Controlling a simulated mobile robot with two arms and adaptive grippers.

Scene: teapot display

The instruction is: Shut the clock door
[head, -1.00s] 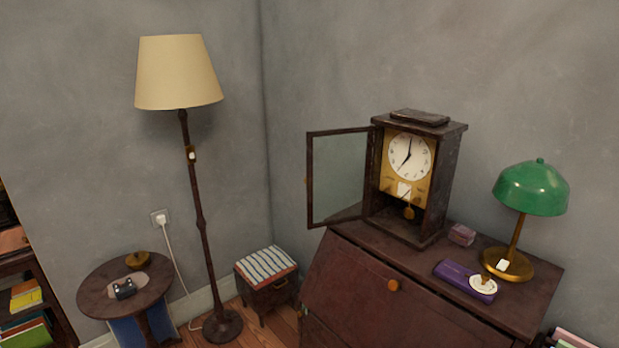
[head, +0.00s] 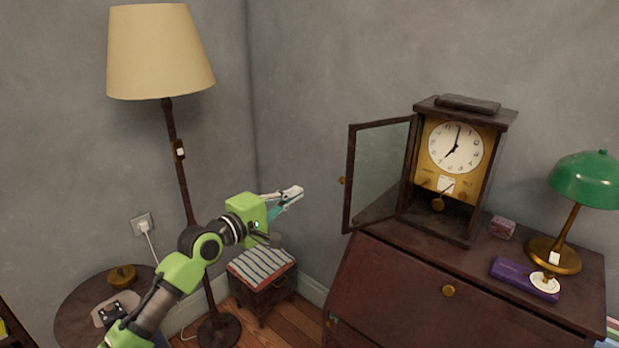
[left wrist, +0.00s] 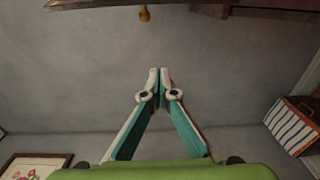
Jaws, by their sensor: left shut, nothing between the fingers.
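A dark wooden clock (head: 462,165) with a white dial and pendulum stands on the desk. Its glazed clock door (head: 380,172) is swung wide open to the left, with a small brass knob (head: 342,180) on its outer edge. The knob also shows at the top of the left wrist view (left wrist: 144,14), hanging by the dark door frame. My left gripper (head: 298,191) is shut and empty, to the left of the door and apart from it. Its fingertips meet in the left wrist view (left wrist: 160,71). My right gripper is not in view.
The slant-front desk (head: 400,270) carries a green lamp (head: 590,180), a purple box (head: 522,279) and a small pink box (head: 502,227). Space between gripper and door is clear.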

